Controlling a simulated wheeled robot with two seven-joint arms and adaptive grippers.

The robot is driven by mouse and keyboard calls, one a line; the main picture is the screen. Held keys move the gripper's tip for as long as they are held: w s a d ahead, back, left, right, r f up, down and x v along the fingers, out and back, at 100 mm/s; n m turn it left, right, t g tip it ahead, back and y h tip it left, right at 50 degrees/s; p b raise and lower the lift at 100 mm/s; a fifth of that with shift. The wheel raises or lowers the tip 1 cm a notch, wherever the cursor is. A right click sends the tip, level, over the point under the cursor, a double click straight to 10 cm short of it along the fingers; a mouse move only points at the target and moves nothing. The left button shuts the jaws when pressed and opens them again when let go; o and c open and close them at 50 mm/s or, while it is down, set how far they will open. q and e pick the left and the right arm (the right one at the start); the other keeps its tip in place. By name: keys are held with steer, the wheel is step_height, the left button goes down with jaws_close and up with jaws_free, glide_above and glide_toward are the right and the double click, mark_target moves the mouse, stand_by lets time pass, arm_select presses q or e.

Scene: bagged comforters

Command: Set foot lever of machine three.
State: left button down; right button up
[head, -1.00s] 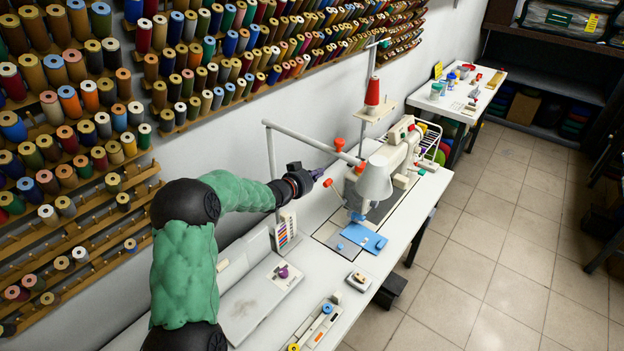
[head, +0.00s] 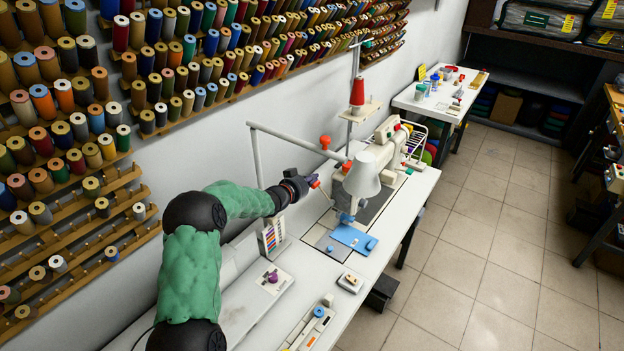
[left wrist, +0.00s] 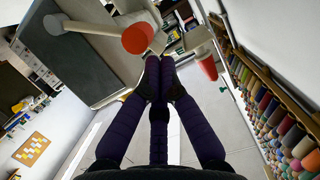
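A white sewing machine (head: 384,150) stands on the long white table, with a white lamp shade (head: 362,178) in front of its near end. A small red-orange piece (head: 314,181) shows at my left gripper (head: 306,180), beside the machine's near end; contact is unclear. In the left wrist view, the dark purple fingers of my left gripper (left wrist: 159,63) meet at their tips, with nothing visible between them. A red-orange knob on a grey rod (left wrist: 137,38) is just beyond the tips on the left. Another red-orange knob (left wrist: 208,68) is to their right. I cannot tell which part is the foot lever. My right gripper is not in view.
The lamp's jointed arm (head: 295,141) runs above my left gripper. A red thread cone (head: 357,92) stands behind the machine. A blue plate (head: 352,238) lies at the machine's near end. Wall racks of spools (head: 200,60) line the left. The tiled floor (head: 500,220) is clear on the right.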

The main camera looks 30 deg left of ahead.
arm_select(q)
steer(key=shift+a+f+n+p, duration=0.2)
steer(key=shift+a+n+p, duration=0.1)
steer(key=shift+p, duration=0.55)
steer(key=a+f+n+h+p, duration=0.1)
steer(key=a+f+p, duration=0.2)
steer(key=f, duration=0.2)
steer(key=shift+w+a+f+n, duration=0.15)
steer(key=shift+a+f+n, duration=0.25)
stand_by(0.5)
stand_by(0.9)
